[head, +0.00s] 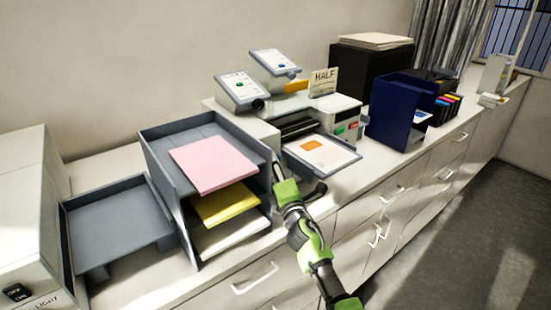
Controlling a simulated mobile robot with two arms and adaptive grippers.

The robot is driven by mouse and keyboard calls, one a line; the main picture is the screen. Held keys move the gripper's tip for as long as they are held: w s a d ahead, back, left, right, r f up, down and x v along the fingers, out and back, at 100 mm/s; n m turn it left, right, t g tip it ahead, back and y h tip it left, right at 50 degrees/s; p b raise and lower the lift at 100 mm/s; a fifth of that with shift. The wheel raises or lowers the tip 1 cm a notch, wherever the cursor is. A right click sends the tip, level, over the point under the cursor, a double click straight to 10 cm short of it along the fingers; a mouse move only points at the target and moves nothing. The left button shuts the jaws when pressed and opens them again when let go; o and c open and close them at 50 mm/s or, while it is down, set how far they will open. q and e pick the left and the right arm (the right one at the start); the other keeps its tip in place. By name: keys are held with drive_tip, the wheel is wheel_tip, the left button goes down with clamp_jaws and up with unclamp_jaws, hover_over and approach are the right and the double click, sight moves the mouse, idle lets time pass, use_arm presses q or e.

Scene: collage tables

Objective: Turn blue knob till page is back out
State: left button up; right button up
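A page with an orange square (313,144) lies on the grey output tray (345,168) at the front of the white printer (347,104). I cannot pick out a blue knob for certain. A small blue dot (281,66) shows on the rear tilted panel (266,56), and a green dot is on the front panel (237,84). One arm of mine, with green parts, comes in from the lower right; I take it as my right. Its gripper (281,177) is beside the output tray, at the paper rack's right edge. Its finger opening is unclear. My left gripper is out of view.
A grey tiered rack (155,150) holds pink, yellow and white paper just left of the gripper. An empty grey tray (115,222) is further left. A HALF sign (323,82) stands on the printer. A dark blue holder (388,115) is to the right. Drawers with handles line the counter front.

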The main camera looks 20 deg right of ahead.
drive_tip(key=shift+m+p, duration=0.55)
drive_tip(key=shift+m, duration=0.05)
drive_tip(key=o, duration=0.8)
drive_tip(key=shift+o, duration=0.2)
drive_tip(key=s, duration=1.2)
drive_tip(key=shift+a+f, duration=0.15)
drive_tip(key=shift+f, duration=0.3)
drive_tip(key=shift+o, duration=0.4)
